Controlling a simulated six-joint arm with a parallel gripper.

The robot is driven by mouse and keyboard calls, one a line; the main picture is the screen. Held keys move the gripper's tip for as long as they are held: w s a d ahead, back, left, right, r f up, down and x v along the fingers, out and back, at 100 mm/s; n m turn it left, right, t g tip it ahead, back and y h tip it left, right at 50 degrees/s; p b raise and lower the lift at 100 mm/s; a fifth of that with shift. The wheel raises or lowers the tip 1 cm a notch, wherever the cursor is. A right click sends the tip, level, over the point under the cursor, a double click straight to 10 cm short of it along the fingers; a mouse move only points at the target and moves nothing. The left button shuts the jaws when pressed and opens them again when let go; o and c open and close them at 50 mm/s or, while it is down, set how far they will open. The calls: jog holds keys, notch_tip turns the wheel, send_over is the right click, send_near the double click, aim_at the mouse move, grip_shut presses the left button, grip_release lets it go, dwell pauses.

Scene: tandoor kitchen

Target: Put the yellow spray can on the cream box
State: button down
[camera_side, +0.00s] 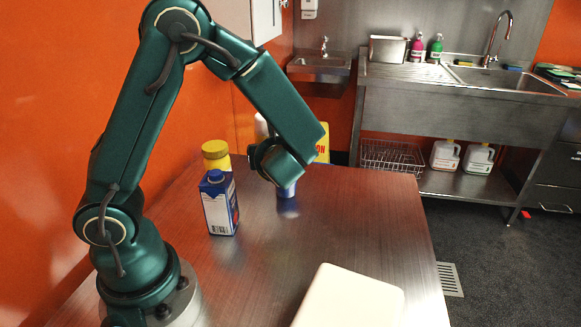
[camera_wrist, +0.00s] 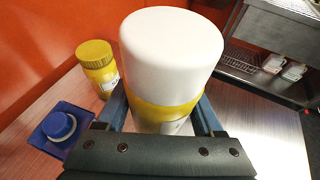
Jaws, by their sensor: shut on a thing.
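My gripper (camera_side: 280,168) is shut on the yellow spray can in the left-middle of the table's far half. In the wrist view the can's white cap (camera_wrist: 172,42) and yellow body (camera_wrist: 162,112) stand between the two fingers (camera_wrist: 160,116). In the side view my arm hides most of the can; a white top (camera_side: 261,126) shows behind the wrist and a blue lower part shows below it, close above the table or touching it; I cannot tell which. The cream box (camera_side: 350,300) lies at the table's near edge, apart from the can.
A blue and white carton (camera_side: 220,208) and a yellow-lidded jar (camera_side: 216,154) stand left of my gripper. They also show in the wrist view, carton (camera_wrist: 60,128) and jar (camera_wrist: 98,68). The table (camera_side: 385,215) is clear between gripper and box. A sink counter stands beyond.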

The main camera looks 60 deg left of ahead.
jog(key=d+r+m+t+h, duration=0.4)
jog(key=d+m, duration=0.1)
jog(key=d, duration=0.3)
jog(key=d+r+m+t+h, duration=0.4)
jog(key=d+m+h, duration=0.1)
jog(key=d, duration=0.3)
jog(key=s+a+f+n+g+y, duration=0.6)
jog(key=s+f+n+g+y, duration=0.3)
jog(key=n+g, duration=0.45)
jog(key=s+d+n+g+h, duration=0.5)
jog(key=s+n+g, duration=0.3)
jog(key=n+g, duration=0.35)
jog(key=w+d+r+n+g+h, duration=0.1)
jog(key=d+r+n+h, duration=0.2)
jog(key=d+n+h, duration=0.7)
jog(key=w+a+r+n+t+h, duration=0.1)
jog(key=w+r+n+t+h, duration=0.1)
jog(key=w+n+t+h, duration=0.35)
jog(key=w+a+r+n+t+h, duration=0.1)
jog(key=w+r+n+t+h, duration=0.3)
jog(key=w+n, duration=0.3)
jog(key=h, duration=0.1)
send_over(364, 313)
jog(key=s+d, duration=0.1)
jog(key=s, duration=0.1)
jog(key=f, duration=0.8)
jog(key=shift+s+d, duration=0.15)
jog(key=shift+d, duration=0.05)
jog(key=shift+f, duration=2)
